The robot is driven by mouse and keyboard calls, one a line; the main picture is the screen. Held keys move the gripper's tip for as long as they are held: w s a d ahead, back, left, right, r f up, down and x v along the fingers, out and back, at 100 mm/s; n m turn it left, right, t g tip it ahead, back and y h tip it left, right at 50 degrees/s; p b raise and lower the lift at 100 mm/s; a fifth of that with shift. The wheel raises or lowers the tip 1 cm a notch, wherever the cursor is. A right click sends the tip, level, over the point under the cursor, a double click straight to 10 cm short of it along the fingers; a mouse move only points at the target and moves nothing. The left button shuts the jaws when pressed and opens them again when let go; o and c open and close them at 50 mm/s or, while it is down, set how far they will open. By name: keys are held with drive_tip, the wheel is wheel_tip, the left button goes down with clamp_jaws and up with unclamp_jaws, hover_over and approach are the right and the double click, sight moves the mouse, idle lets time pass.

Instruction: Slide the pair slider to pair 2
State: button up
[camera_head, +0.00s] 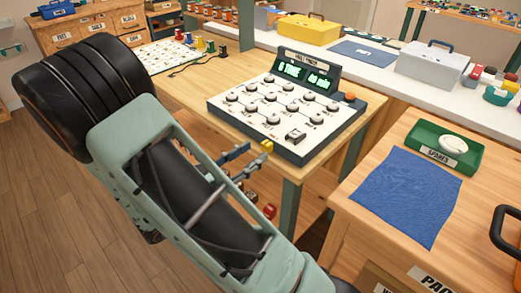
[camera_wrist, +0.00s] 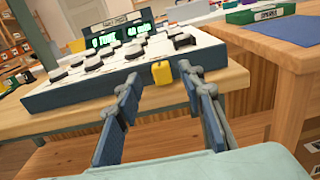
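The tester box (camera_head: 285,108) has a white sloped top with several dark round knobs and stands on a wooden bench. It also shows in the wrist view (camera_wrist: 60,99). A small yellow block (camera_head: 267,146), which looks like the pair slider, sits on the box's front edge, toward its right end in the head view. In the wrist view the yellow block (camera_wrist: 162,74) appears beyond and between my fingertips. My gripper (camera_head: 256,155) is open and empty, just in front of the box. Its two fingers (camera_wrist: 163,90) are spread apart; contact with the block cannot be told.
A lit green display (camera_head: 305,79) stands at the box's back. A wooden table (camera_head: 460,225) with a blue cloth (camera_head: 406,194) and green tray (camera_head: 440,142) is at the right. A small red object (camera_head: 269,211) is below the bench top.

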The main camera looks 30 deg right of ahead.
sight(263, 145)
drive_tip(key=shift+x, duration=1.95)
clamp_jaws()
